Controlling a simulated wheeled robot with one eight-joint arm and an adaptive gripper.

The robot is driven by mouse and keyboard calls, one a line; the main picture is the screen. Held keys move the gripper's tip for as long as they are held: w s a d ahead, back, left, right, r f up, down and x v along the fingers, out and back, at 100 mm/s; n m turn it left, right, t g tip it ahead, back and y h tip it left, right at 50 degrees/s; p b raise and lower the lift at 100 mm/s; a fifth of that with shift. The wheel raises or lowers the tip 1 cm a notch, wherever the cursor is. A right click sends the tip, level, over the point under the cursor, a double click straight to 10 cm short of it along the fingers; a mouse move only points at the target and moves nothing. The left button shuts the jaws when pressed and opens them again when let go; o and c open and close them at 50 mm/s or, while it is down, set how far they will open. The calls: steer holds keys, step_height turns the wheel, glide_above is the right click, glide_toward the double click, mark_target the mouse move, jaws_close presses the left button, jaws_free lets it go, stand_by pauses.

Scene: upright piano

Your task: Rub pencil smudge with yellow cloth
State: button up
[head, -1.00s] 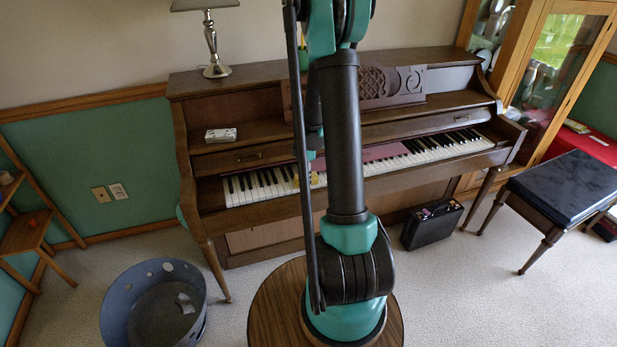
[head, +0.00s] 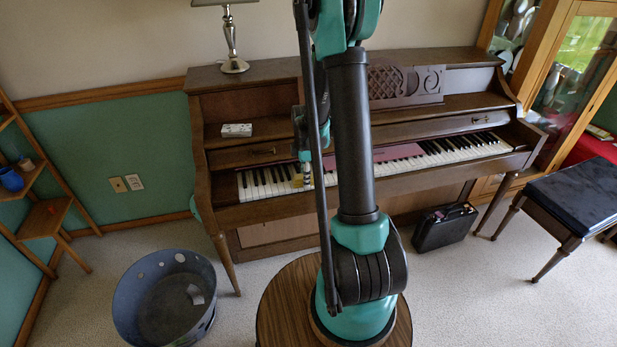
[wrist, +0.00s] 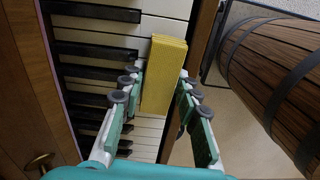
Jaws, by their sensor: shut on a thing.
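My gripper (wrist: 160,84) is shut on the yellow cloth (wrist: 165,62), a folded, ribbed block held between the finger pads. In the wrist view the cloth lies over the front part of the white keys (wrist: 163,31), near their front edge. I cannot tell whether it touches them. In the head view my gripper (head: 304,173) is over the left part of the keyboard (head: 265,184), with a bit of yellow cloth (head: 297,181) showing beside it. I cannot make out the pencil smudge; it may be hidden under the cloth or gripper.
The upright piano (head: 235,110) has a small white box (head: 237,130) on its ledge and a lamp (head: 232,45) on top. A pink strip (head: 400,152) lies behind the keys. A blue-grey tub (head: 140,300), black case (head: 445,226) and piano bench (head: 580,195) stand on the floor.

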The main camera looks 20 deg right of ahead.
mark_target(289, 186)
steer(key=shift+a+r, duration=0.1)
steer(key=shift+a, duration=2.9)
steer(key=shift+r, duration=2.85)
steer(key=shift+r, duration=0.1)
step_height(289, 186, up, 3)
steer(key=shift+f, duration=0.1)
